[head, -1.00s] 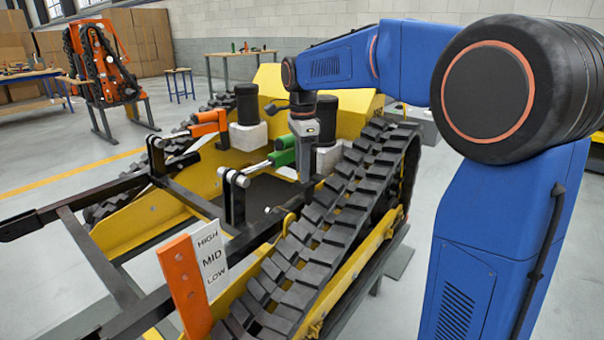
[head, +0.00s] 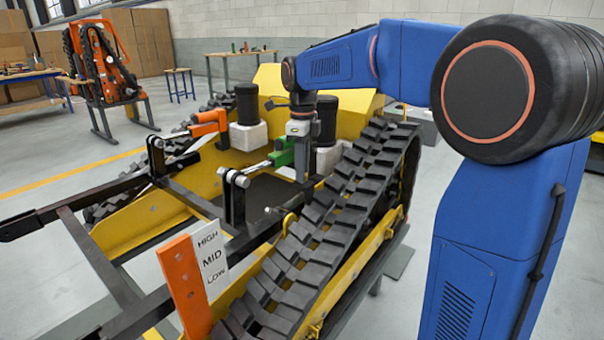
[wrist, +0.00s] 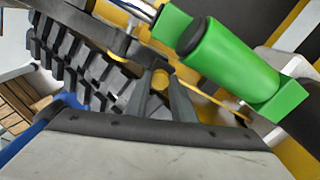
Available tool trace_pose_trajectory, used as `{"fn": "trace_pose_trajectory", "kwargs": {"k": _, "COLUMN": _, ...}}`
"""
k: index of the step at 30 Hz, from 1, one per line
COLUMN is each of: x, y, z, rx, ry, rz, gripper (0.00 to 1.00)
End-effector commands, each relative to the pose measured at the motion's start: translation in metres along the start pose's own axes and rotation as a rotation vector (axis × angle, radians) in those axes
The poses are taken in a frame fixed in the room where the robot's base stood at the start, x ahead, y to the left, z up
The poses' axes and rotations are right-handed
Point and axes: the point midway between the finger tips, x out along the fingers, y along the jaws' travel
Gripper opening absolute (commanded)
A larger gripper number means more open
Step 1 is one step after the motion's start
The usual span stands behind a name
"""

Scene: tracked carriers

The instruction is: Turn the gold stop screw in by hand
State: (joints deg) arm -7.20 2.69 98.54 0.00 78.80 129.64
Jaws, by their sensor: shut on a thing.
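The gold stop screw (wrist: 160,79) shows as a small gold head between my finger ends in the wrist view. My gripper (wrist: 161,86) is shut on it, with one grey finger on each side. In the head view my gripper (head: 302,178) points down between the green cylinder and the near track. The screw cannot be made out there, and its thread is hidden in both views.
The green cylinder (wrist: 230,60) lies close to the right of my fingers. The black track (head: 345,190) runs along the near side. An orange post (head: 184,288) carries a HIGH, MID, LOW plate (head: 211,258). An orange cylinder (head: 208,122) sits farther left.

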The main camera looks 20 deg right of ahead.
Motion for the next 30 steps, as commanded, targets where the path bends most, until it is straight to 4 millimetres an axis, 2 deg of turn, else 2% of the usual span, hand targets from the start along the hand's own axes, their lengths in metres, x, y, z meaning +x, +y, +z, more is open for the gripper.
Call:
{"fn": "trace_pose_trajectory", "kwargs": {"k": 13, "x": -0.0014, "y": -0.0006, "z": 0.0004, "rx": 0.438, "ry": -0.003, "rz": -0.002, "gripper": 0.07}}
{"fn": "trace_pose_trajectory", "kwargs": {"k": 18, "x": -0.0015, "y": -0.0006, "z": 0.0004, "rx": 0.507, "ry": -0.003, "rz": -0.002, "gripper": 0.07}}
{"fn": "trace_pose_trajectory", "kwargs": {"k": 24, "x": -0.0015, "y": -0.0006, "z": 0.0004, "rx": 0.508, "ry": -0.003, "rz": -0.003, "gripper": 0.07}}
{"fn": "trace_pose_trajectory", "kwargs": {"k": 25, "x": -0.0015, "y": -0.0006, "z": 0.0004, "rx": 0.508, "ry": -0.003, "rz": -0.003, "gripper": 0.27}}
{"fn": "trace_pose_trajectory", "kwargs": {"k": 27, "x": -0.0014, "y": -0.0005, "z": 0.0003, "rx": 0.507, "ry": -0.003, "rz": -0.002, "gripper": 0.41}}
{"fn": "trace_pose_trajectory", "kwargs": {"k": 30, "x": -0.0010, "y": -0.0004, "z": 0.0002, "rx": 0.507, "ry": -0.002, "rz": -0.002, "gripper": 0.41}}
